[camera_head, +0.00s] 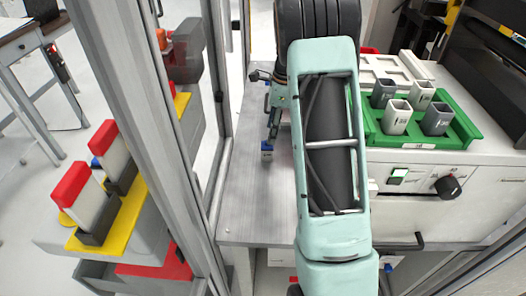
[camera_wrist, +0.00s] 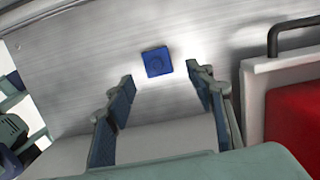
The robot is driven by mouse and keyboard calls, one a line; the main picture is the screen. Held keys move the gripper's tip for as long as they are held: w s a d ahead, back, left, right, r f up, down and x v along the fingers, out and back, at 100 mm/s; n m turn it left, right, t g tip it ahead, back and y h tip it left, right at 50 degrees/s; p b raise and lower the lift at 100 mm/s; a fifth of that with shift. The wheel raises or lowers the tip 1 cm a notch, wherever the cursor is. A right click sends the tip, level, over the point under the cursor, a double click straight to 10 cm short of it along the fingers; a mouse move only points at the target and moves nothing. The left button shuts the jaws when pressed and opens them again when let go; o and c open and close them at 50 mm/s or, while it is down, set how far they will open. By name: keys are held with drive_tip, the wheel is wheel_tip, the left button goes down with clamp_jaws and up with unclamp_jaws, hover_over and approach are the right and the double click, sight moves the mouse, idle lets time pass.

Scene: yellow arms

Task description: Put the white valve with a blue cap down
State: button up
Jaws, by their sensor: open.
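The blue cap of the valve (camera_wrist: 157,62) shows as a small square in the wrist view, on or just above the grey metal surface. It lies just beyond and between my spread fingertips, and I see a gap on each side of it. My gripper (camera_wrist: 161,78) is open, with blue pads on the inner faces of its fingers. In the head view the small blue-capped valve (camera_head: 266,147) is just below my gripper (camera_head: 272,124), near the left part of the metal surface. The valve's white body is hard to make out in both views.
The brushed metal surface (camera_head: 256,205) is mostly clear around the valve. A metal frame post (camera_head: 228,150) runs along its left. On the right, a green tray (camera_head: 455,139) holds several grey and white containers. A red-and-white object (camera_wrist: 290,115) is close right in the wrist view.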

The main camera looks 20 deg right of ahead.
sight(267, 147)
drive_tip(key=f, duration=0.3)
drive_tip(key=shift+w+a, duration=0.1)
drive_tip(key=shift+a, duration=0.1)
drive_tip(key=shift+a+f+p, duration=0.15)
drive_tip(key=shift+a+f, duration=0.05)
drive_tip(key=shift+f, duration=0.65)
drive_tip(key=shift+a+f+p, duration=0.15)
drive_tip(key=shift+f+p, duration=0.05)
drive_tip(key=shift+f, duration=0.65)
drive_tip(key=shift+a+f+p, duration=0.15)
drive_tip(key=shift+a+f, duration=0.05)
drive_tip(key=shift+f, duration=0.65)
clamp_jaws()
drive_tip(key=shift+r, duration=0.1)
drive_tip(key=shift+r, duration=0.6)
drive_tip(key=s+a+r+b, duration=0.2)
drive_tip(key=s+r, duration=0.9)
drive_tip(key=s, duration=0.2)
drive_tip(key=shift+s+a+r+b, duration=0.3)
drive_tip(key=shift+s+a+r, duration=0.05)
drive_tip(key=shift+a, duration=0.05)
